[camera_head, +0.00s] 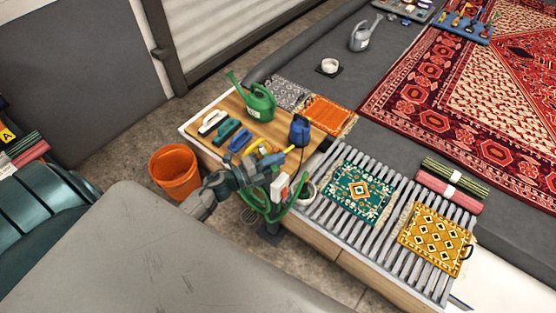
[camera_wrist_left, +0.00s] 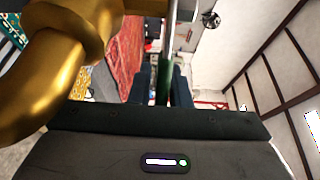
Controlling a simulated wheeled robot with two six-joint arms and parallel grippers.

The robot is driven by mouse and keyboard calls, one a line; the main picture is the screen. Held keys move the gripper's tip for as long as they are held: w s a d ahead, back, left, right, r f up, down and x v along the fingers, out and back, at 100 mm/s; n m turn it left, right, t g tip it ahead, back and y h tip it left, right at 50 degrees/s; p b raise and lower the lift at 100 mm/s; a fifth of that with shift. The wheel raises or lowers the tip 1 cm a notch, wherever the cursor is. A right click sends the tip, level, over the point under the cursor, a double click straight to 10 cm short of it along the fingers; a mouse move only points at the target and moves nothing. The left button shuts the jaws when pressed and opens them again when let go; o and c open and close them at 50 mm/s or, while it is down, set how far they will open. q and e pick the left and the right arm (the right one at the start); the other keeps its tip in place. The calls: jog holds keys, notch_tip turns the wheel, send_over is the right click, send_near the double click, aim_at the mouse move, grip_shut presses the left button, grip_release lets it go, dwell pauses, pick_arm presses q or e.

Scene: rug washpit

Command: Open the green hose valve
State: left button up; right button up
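My left gripper (camera_head: 283,158) is at the front corner of the wooden bench, above the looped green hose (camera_head: 300,205). In the left wrist view a large brass tap body (camera_wrist_left: 65,60) fills the upper left, beside the gripper. A green lever (camera_wrist_left: 164,92) stands between the two dark fingers (camera_wrist_left: 165,88), which sit close on both sides of it with little or no gap. The fingertips and the lever's far end are partly hidden. In the head view my arm hides much of the tap. My right gripper is not in view.
A green watering can (camera_head: 260,103), several brushes and a blue item (camera_head: 300,130) crowd the wooden bench. An orange bucket (camera_head: 175,172) stands left of the arm. Small rugs (camera_head: 360,193) (camera_head: 434,240) lie on a slatted rack at right. Brown floor shows between bucket and wall.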

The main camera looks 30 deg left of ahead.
pick_arm(q)
jog(key=shift+o, duration=1.1)
jog(key=b+v, duration=0.3)
jog(key=v, duration=0.7)
jog(key=shift+s+a+b, duration=0.2)
jog(key=shift+s+b, duration=0.1)
jog(key=shift+s, duration=0.05)
